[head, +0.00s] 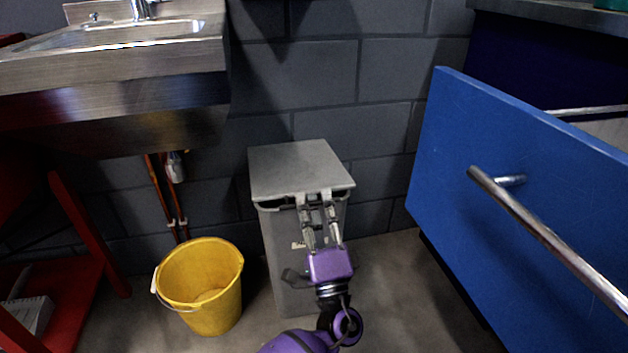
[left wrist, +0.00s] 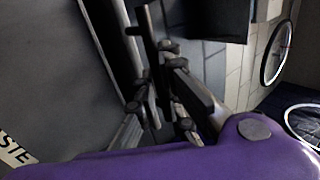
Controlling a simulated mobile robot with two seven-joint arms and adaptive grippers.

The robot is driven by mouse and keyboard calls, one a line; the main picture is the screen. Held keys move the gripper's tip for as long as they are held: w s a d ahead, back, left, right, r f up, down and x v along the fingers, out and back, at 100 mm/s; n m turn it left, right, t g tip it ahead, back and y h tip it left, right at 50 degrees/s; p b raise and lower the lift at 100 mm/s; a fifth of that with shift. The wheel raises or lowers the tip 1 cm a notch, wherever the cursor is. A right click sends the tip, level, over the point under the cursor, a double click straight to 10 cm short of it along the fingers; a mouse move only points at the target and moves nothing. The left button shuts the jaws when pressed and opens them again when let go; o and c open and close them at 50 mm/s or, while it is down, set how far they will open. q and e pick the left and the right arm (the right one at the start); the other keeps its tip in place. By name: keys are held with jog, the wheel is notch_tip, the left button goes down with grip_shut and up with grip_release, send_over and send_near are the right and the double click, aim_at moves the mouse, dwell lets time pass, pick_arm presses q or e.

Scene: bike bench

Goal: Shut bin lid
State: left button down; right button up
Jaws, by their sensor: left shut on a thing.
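The grey bin (head: 275,245) stands on the floor against the block wall. Its flat lid (head: 298,168) lies over the top, close to level, with a thin dark gap under its front edge. My purple left gripper (head: 315,198) is at the lid's front edge, with its fingertips shut on the edge. In the left wrist view the fingers (left wrist: 158,85) are beside the bin's grey front (left wrist: 55,75), which bears a partly visible label (left wrist: 16,155); the grip itself is hard to make out there. My right gripper is not in view.
A yellow bucket (head: 202,288) stands just left of the bin. A steel sink (head: 120,60) is above at the left, and a red frame (head: 85,235) is below it. An open blue drawer (head: 500,170) with a bar handle (head: 545,235) juts out at the right.

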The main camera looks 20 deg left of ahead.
pick_arm(q)
jog(key=f, duration=0.4)
jog(key=shift+a+f, duration=0.25)
jog(key=shift+f, duration=0.1)
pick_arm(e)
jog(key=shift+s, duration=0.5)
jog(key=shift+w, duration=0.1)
pick_arm(q)
jog(key=c, duration=1.9)
grip_release()
jog(key=shift+f, duration=0.25)
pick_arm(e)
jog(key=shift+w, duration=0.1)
pick_arm(q)
jog(key=shift+d, duration=0.1)
jog(key=v, duration=1.1)
jog(key=shift+s+d, duration=0.25)
jog(key=shift+f, duration=0.15)
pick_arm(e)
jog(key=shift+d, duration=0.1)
